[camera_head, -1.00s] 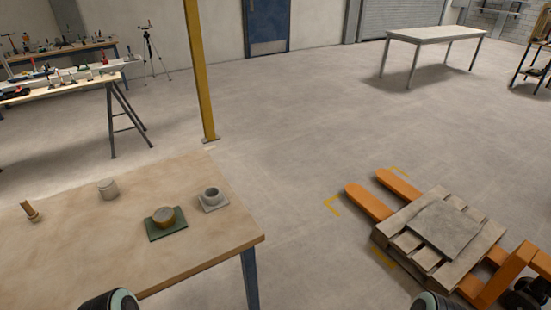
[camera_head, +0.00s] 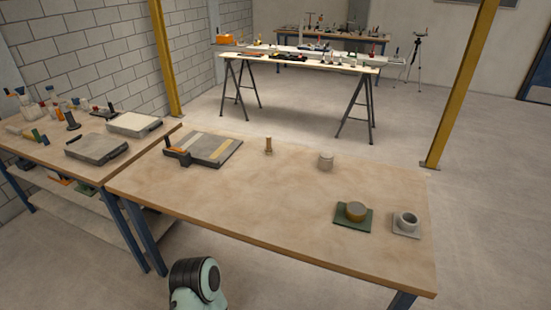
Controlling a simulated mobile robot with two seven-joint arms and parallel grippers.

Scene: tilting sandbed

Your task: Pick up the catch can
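Which object is the catch can I cannot tell for certain. A small light grey cylinder (camera_head: 326,161) stands upright near the back edge of the wooden table (camera_head: 240,208). An open grey cup (camera_head: 407,221) stands on a pale square plate at the table's right side. A round tan-topped pot (camera_head: 356,211) sits on a green square plate beside it. Neither gripper shows in the head view; only a rounded teal and black part of my arm is at the bottom. Nothing is seen touching these objects.
A small wooden peg (camera_head: 268,146) stands at the back of the table. A striped tray (camera_head: 210,148) lies at its back left. Another bench (camera_head: 60,150) with trays and tools adjoins on the left. The table's middle and front are clear.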

